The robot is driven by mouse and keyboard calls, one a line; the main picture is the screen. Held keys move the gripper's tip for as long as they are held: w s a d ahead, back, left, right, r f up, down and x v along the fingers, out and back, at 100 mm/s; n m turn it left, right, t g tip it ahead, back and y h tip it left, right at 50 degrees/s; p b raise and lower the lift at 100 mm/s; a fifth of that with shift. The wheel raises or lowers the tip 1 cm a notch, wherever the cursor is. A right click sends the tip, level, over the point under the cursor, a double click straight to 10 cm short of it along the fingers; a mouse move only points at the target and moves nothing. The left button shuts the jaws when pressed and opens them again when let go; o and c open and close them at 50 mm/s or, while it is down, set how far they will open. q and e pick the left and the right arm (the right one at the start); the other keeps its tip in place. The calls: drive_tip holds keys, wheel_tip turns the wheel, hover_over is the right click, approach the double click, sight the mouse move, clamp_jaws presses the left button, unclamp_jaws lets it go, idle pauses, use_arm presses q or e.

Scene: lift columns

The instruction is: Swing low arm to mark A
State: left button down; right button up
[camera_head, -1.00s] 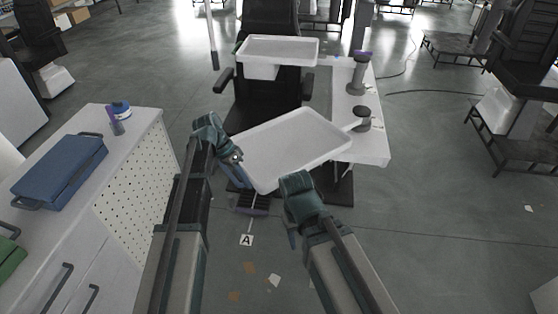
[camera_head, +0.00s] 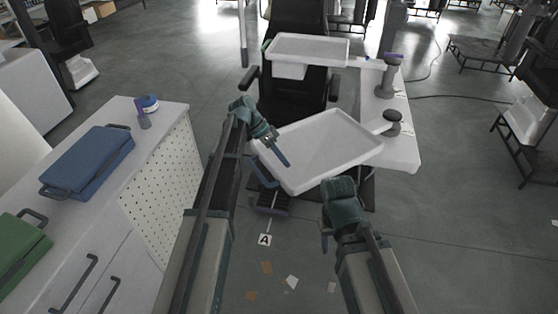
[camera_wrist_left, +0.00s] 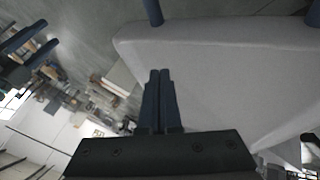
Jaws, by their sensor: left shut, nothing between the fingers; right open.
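The low arm carries a white tray (camera_head: 330,150), tilted in the picture, joined at its right to a dark round pivot (camera_head: 392,124). A blue handle (camera_head: 262,172) sits at its left edge; two blue posts also show at the top of the left wrist view. Mark A (camera_head: 264,240) is a white label on the floor, below the tray's near corner. My left gripper (camera_head: 284,160) is shut and empty, beside the handle and over the tray's left part in the picture; its closed fingers show in the left wrist view (camera_wrist_left: 158,100). My right gripper (camera_head: 325,240) is open, in front of the tray's near edge.
A higher white tray (camera_head: 308,48) stands behind, before a black chair (camera_head: 297,95). A white table (camera_head: 400,155) is at the right. A cabinet (camera_head: 160,165) with a blue case (camera_head: 88,160) stands at the left. Floor around mark A holds a few paper scraps.

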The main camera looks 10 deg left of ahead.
sight(297, 184)
use_arm(q)
drive_tip(key=b+x, duration=0.3)
drive_tip(key=x, duration=0.2)
drive_tip(key=shift+a+f, duration=0.1)
drive_tip(key=shift+a, duration=0.05)
drive_tip(key=s+d, duration=0.2)
drive_tip(key=shift+s+r+p, duration=0.3)
drive_tip(key=shift+r, duration=0.1)
drive_tip(key=shift+s+d, duration=0.15)
drive_tip(key=shift+d, duration=0.2)
use_arm(e)
wheel_tip(297, 184, down, 4)
drive_tip(key=shift+r, duration=0.25)
use_arm(q)
drive_tip(key=shift+s, duration=0.1)
